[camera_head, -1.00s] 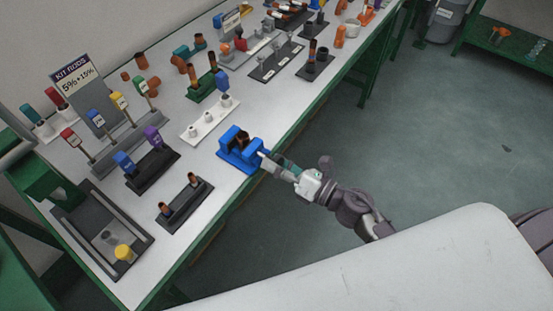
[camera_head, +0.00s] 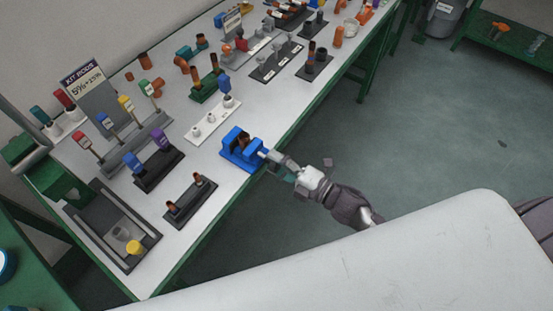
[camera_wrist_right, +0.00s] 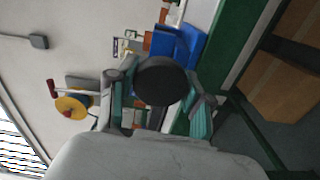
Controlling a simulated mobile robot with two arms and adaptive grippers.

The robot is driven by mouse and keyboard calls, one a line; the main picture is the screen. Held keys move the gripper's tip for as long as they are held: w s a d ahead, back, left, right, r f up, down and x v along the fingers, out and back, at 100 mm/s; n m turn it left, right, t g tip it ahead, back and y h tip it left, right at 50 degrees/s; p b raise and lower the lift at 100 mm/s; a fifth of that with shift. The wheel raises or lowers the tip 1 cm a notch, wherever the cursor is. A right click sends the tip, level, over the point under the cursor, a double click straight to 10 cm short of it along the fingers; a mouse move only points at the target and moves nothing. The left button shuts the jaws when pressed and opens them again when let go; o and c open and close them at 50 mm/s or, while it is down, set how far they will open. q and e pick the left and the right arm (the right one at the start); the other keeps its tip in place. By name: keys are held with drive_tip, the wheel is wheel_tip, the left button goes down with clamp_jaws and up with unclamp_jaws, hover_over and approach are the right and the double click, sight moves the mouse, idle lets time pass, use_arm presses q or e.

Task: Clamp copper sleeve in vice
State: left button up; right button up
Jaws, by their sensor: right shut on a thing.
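The blue vice (camera_head: 230,155) stands at the table's front edge in the head view. The copper sleeve (camera_head: 241,141), brown, sits upright between its jaws; whether the jaws touch it I cannot tell. My right gripper (camera_head: 272,160) is at the vice's outer side, facing the table. In the right wrist view, a dark round knob (camera_wrist_right: 162,80) lies between its teal-padded fingers, with the vice (camera_wrist_right: 180,45) behind it. The gripper is shut on this knob, which hides part of the vice. My left gripper is not in view.
A dark stand with two copper pieces (camera_head: 190,201) and a white stand (camera_head: 212,122) are near the vice. A grey tray (camera_head: 107,250) with a yellow-capped item lies at the near left. Other racks crowd the table's back. Open floor lies beyond the front edge.

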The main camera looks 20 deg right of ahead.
drive_tip(key=m+p, duration=0.1)
drive_tip(key=m, duration=0.4)
drive_tip(key=shift+p, duration=0.4)
drive_tip(key=shift+m, duration=0.3)
drive_tip(key=o, duration=1.2)
drive_tip(key=v, duration=1.2)
